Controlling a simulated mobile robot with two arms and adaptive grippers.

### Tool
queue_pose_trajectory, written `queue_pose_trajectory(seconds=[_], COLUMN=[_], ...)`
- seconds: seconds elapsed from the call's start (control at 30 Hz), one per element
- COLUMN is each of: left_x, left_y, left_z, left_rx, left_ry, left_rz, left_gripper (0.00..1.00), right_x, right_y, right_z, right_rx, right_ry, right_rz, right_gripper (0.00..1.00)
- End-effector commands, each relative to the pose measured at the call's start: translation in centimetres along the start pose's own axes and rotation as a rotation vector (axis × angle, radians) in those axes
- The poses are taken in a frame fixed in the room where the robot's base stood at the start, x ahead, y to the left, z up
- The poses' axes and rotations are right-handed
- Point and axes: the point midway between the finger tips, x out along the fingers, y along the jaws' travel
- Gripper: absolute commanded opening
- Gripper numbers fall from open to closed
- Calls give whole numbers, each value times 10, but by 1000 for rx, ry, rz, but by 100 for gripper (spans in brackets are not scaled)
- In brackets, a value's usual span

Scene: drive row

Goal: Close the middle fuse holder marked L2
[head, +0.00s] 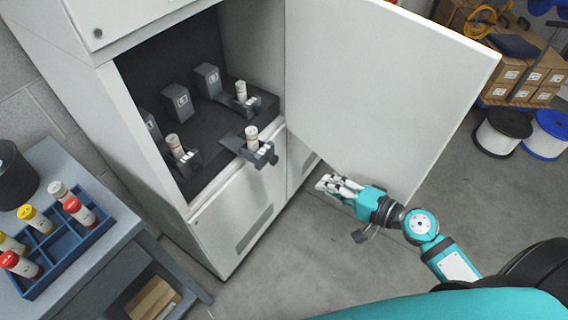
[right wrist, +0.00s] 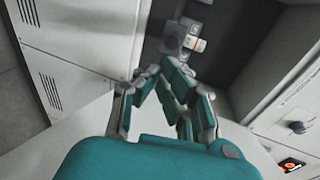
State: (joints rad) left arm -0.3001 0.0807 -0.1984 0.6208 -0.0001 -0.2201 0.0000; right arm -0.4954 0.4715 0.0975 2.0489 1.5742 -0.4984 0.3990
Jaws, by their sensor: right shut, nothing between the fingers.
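Three dark grey fuse holders stand in a row in the open cabinet, each with a pale cartridge fuse at its front. The middle holder (head: 262,155) is pulled out furthest, past the cabinet's front edge, with its fuse (head: 251,138) upright. The left holder (head: 187,160) and right holder (head: 248,105) also show fuses. The L2 marking is too small to read. My right gripper (head: 326,184) is shut and empty, low beside the open door, to the right of the middle holder and apart from it. In the right wrist view its fingers (right wrist: 160,68) point toward a blurred holder and fuse (right wrist: 197,44).
The open white cabinet door (head: 390,80) stands above and behind my right gripper. A blue tray (head: 62,262) with several red- and yellow-capped fuses sits on a grey bench (head: 110,228) at left. Boxes (head: 520,75) and cable reels (head: 500,130) stand at the far right. The floor between is clear.

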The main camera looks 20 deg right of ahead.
Motion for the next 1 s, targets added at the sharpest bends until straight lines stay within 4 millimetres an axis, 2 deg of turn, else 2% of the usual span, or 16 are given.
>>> queue_pose_trajectory(seconds=[0.03,0.3,0.5,0.7,1.0], left_x=[-6,-22,-34,-39,-39], left_y=[3,6,4,1,0], left_z=[-1,-3,-3,-3,-3], left_rx=[0,2,2,2,0], left_ry=[0,1,0,-1,-1], left_rz=[3,8,5,2,0], left_gripper=[50,50,50,50,50], right_x=[9,68,102,120,124], right_y=[-5,-5,-10,-12,-12], right_z=[-1,-1,-1,0,0], right_rx=[0,1,-1,-1,-2], right_ry=[1,2,2,1,2], right_rz=[-4,-3,-1,1,1], right_gripper=[0,0,0,0,0])
